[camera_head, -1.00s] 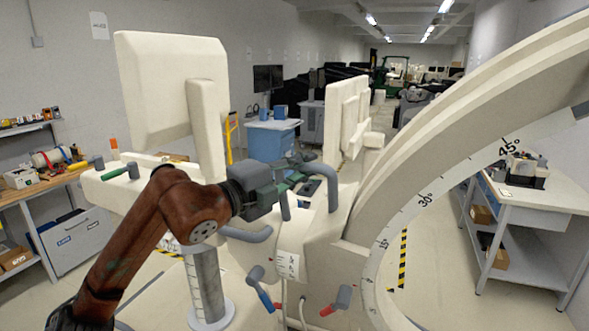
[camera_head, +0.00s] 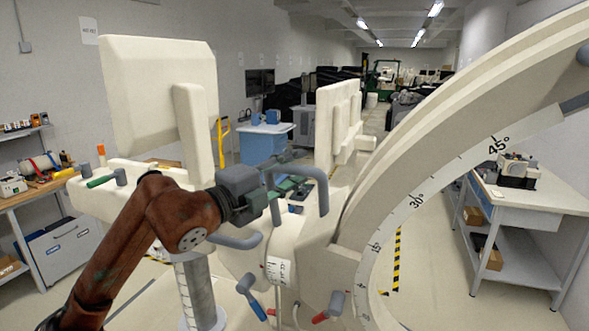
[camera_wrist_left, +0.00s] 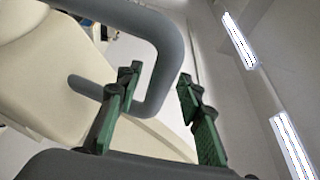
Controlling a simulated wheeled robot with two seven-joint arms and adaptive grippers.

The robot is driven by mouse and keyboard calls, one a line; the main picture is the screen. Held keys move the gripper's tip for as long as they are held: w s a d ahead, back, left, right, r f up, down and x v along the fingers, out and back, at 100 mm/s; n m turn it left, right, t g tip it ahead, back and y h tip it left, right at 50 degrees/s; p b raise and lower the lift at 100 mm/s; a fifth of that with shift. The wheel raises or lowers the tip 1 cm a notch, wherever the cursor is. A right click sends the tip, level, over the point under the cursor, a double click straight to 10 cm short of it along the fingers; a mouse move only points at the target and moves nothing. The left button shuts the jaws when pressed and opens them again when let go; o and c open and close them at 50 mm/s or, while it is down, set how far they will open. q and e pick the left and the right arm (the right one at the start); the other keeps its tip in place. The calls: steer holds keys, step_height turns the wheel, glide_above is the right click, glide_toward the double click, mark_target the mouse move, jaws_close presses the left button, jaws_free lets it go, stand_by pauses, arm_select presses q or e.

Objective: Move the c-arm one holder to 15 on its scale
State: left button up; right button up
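The c-arm one holder (camera_head: 309,262) is a cream block on the inner side of the large curved arc (camera_head: 400,165). The arc's scale (camera_head: 417,200) shows 15°, 30° and 45°, with 15° close to the holder. A smaller white scale (camera_head: 280,270) is on the holder's round part; its figures are too small to read. A grey loop handle (camera_head: 322,190) stands above it. My left gripper (camera_head: 297,182) is at this handle. In the left wrist view, its green fingers (camera_wrist_left: 158,90) are apart, with the grey handle (camera_wrist_left: 172,60) between or just beyond them; contact is unclear. My right gripper is out of view.
A blue-handled lever (camera_head: 250,298) and a red-handled lever (camera_head: 330,307) are below the holder. A column with a scale (camera_head: 198,292) stands below my left arm. A white panel (camera_head: 150,88) rises behind it. A workbench (camera_head: 525,195) is at the right, with clear floor before it.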

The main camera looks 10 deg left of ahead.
arm_select(q)
steer(key=v, duration=1.2)
steer(key=shift+f, duration=0.1)
stand_by(0.4)
